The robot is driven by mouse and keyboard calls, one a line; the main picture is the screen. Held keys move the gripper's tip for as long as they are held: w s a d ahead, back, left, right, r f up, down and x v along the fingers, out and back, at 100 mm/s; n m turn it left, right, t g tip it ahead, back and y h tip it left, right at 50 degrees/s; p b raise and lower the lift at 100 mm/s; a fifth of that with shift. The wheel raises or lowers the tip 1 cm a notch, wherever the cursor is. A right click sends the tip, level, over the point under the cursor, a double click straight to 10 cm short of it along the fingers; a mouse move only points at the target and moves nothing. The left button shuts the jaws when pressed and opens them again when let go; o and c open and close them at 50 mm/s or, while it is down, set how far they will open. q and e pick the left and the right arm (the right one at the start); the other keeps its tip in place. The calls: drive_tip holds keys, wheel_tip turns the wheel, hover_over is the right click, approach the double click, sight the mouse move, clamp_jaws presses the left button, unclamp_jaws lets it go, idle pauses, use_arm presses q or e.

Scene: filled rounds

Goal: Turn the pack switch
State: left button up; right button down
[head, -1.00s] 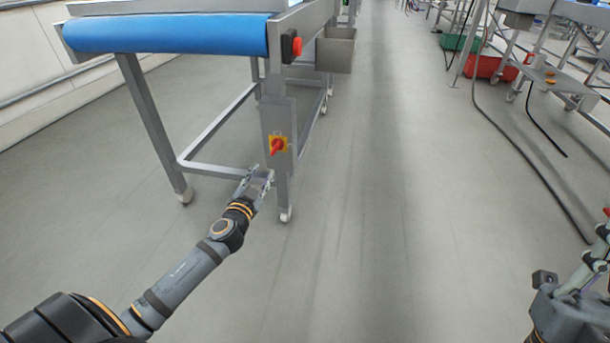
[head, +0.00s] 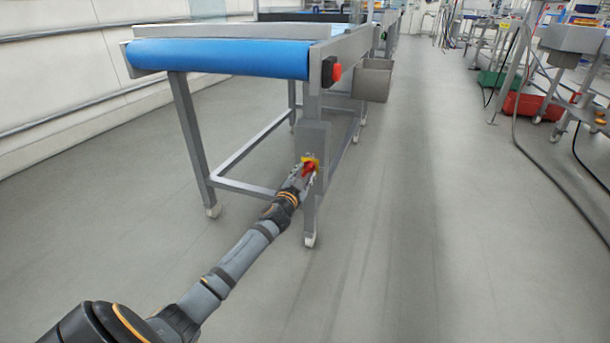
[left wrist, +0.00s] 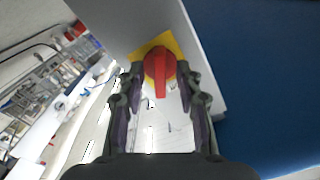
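The pack switch (head: 309,166) is a red rotary handle on a yellow plate, on a grey box on the conveyor's front leg. In the left wrist view the red handle (left wrist: 160,70) lies across the plate (left wrist: 153,44), between the tips of my left gripper. My left gripper (head: 304,176) is at the switch in the head view. In the left wrist view its two fingers (left wrist: 160,80) stand apart on either side of the handle, with gaps showing; I cannot tell whether they touch it. My right gripper is out of view.
The conveyor has a blue belt (head: 220,59) above the switch and a red button (head: 336,72) on its side. A grey metal bin (head: 371,82) hangs beyond it. A hose (head: 530,150) lies on the right. The floor (head: 420,240) in the middle is clear.

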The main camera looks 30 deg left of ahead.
use_arm(q)
drive_tip(key=shift+w, duration=0.2)
clamp_jaws()
idle(0.3)
drive_tip(key=shift+r+m+p, duration=0.1)
drive_tip(key=shift+m+p, duration=0.6)
drive_tip(key=shift+m, duration=0.5)
drive_tip(key=shift+m+p, duration=0.5)
drive_tip(key=shift+m, duration=1.3)
